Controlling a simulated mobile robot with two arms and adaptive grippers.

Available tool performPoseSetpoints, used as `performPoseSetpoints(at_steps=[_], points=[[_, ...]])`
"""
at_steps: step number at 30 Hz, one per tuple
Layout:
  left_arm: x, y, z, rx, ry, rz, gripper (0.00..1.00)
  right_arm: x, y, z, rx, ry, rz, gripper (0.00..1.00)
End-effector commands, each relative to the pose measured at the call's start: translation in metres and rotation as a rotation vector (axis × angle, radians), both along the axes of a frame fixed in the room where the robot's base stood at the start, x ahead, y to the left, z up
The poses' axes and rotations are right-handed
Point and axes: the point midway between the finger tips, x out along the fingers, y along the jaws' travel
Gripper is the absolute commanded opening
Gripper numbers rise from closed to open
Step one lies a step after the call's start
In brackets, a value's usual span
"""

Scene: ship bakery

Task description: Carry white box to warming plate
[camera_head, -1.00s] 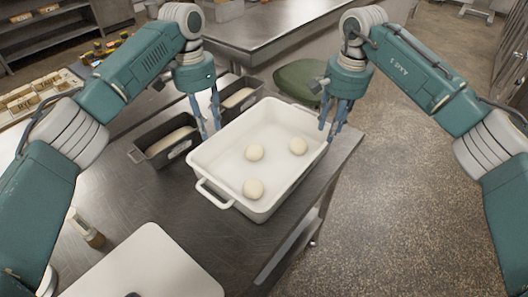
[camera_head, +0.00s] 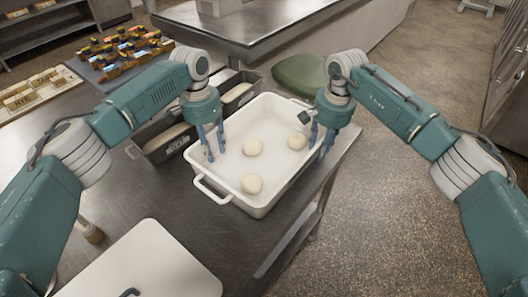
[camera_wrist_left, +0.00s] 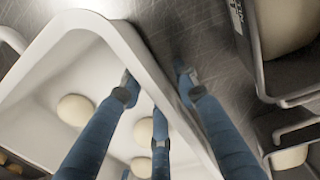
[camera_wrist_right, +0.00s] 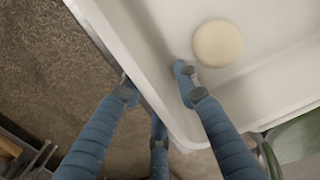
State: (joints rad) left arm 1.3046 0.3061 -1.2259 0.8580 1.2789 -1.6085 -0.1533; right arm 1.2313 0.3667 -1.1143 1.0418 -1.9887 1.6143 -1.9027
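The white box (camera_head: 262,201) is a rectangular tray with looped handles, on the steel counter, holding three pale dough balls (camera_head: 252,148). My left gripper (camera_head: 215,156) points down at its left wall. In the left wrist view, its open fingers (camera_wrist_left: 157,85) straddle the wall (camera_wrist_left: 150,57), one outside and the others inside, with gaps showing. My right gripper (camera_head: 318,151) is at the right wall. In the right wrist view, its open fingers (camera_wrist_right: 153,86) lie on both sides of the wall (camera_wrist_right: 118,42). I cannot tell which surface is the warming plate.
Dark loaf tins (camera_head: 168,147) with dough stand close to the box's left. A white board (camera_head: 140,265) lies in front.

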Motion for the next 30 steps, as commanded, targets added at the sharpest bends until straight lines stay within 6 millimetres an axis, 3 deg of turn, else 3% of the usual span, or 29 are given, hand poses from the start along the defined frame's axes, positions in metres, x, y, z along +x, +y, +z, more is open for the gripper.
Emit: performPoseSetpoints(at_steps=[9,13,14,30], points=[[-0.0001,-0.0002,-0.0017,0.000,0.000,-0.001,0.28,0.0001,0.0003,-0.0016,0.001,-0.001,0.000,0.28],[-0.0001,-0.0002,-0.0016,0.000,0.000,-0.001,0.02,0.0001,0.0002,-0.0016,0.000,0.000,0.000,0.02],[-0.0001,-0.0002,-0.0016,0.000,0.000,-0.001,0.00,0.0001,0.0002,-0.0015,0.000,0.000,0.000,0.00],[0.0007,-0.0004,0.0035,0.000,-0.002,0.000,0.00,0.0008,0.0002,0.0036,0.001,-0.002,0.000,0.00]])
